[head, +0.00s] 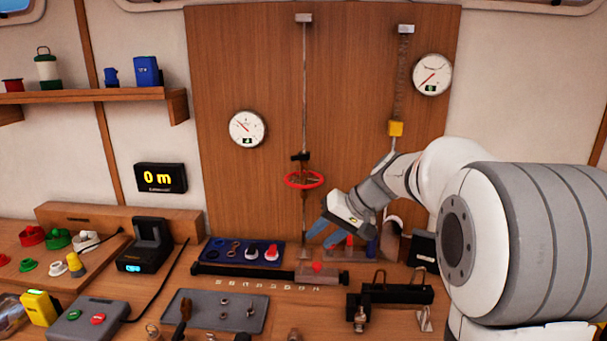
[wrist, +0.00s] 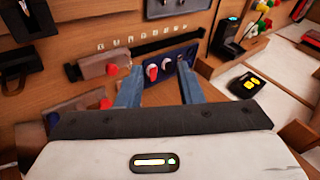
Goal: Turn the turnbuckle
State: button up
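The turnbuckle (head: 304,181) hangs on a thin vertical line in front of the wood panel in the head view. It has a red ring around it and a black fitting (head: 301,157) just above. My gripper (head: 324,234), with blue fingers, is below and slightly right of the red ring, apart from it. In the wrist view the two blue fingers of my gripper (wrist: 159,70) stand wide apart with nothing held between them. The turnbuckle does not show in the wrist view.
A second line with a yellow block (head: 396,129) hangs to the right. Two round gauges (head: 247,129) (head: 432,75) are on the panel. Below my gripper lie a dark bar with a red knob (head: 317,267), a blue tray (head: 210,249) and a grey tray (head: 187,312). A display (head: 161,177) reads "0 m".

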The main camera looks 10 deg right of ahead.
jog(key=w+d+r+t+y, duration=0.2)
jog(key=w+d+y, duration=0.1)
jog(key=w, duration=0.7)
jog(key=t+y+p, duration=0.1)
jog(key=t+y, duration=0.2)
send_near(318, 176)
jog(key=w+a, duration=0.2)
jog(key=x, duration=0.2)
jog(key=p+x, duration=0.1)
jog(key=x, duration=0.2)
jog(key=p+x, duration=0.1)
jog(key=x, duration=0.1)
jog(key=shift+w+a+f, duration=0.15)
jog(key=shift+w+f, duration=0.05)
jog(key=shift+f, duration=0.2)
jog(key=shift+c, duration=0.4)
